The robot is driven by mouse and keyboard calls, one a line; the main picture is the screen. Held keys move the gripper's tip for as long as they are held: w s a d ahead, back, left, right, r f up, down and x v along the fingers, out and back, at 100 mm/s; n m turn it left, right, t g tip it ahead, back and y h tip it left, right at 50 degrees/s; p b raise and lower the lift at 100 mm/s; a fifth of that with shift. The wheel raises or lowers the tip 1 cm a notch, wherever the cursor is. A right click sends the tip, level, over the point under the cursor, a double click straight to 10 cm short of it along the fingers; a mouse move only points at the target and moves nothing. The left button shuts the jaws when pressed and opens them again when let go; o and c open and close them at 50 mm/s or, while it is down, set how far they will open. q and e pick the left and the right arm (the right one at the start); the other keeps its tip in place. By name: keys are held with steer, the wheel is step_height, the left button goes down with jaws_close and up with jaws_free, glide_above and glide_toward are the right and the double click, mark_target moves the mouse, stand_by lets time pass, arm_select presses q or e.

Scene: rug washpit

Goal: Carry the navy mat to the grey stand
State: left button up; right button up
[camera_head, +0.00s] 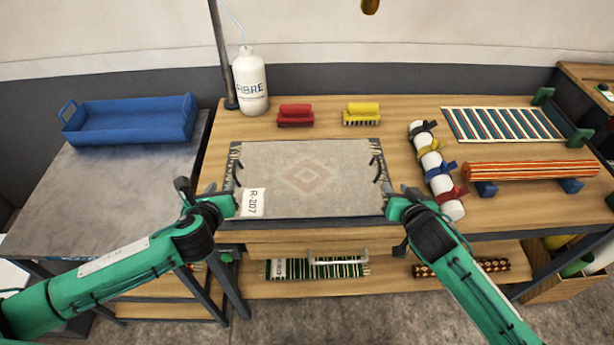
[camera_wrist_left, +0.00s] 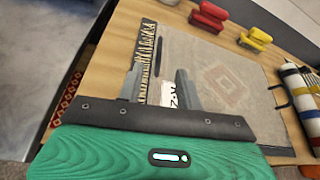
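A dark, flat mat (camera_head: 300,222) with black strap handles at its left and right sides lies on the wooden bench. A faded beige rug (camera_head: 300,165) with a reddish diamond and a white R-207 tag lies on it, leaving only its dark edges bare. My left gripper (camera_head: 228,196) is at the mat's near left corner; in the left wrist view its two fingers (camera_wrist_left: 160,72) are apart with nothing clearly between them. My right gripper (camera_head: 394,200) is at the near right corner, its fingers too hidden to judge. The grey stand (camera_head: 110,190) is at the left.
A blue tray (camera_head: 130,122) occupies the back of the grey stand; its front is clear. Behind the rug are a white bottle (camera_head: 250,82), a red brush (camera_head: 295,115) and a yellow brush (camera_head: 361,114). A strapped white roll (camera_head: 437,170) lies close to the right.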

mark_target(234, 163)
arm_select(q)
steer(key=shift+w, duration=0.1)
arm_select(e)
steer(key=shift+w, duration=0.1)
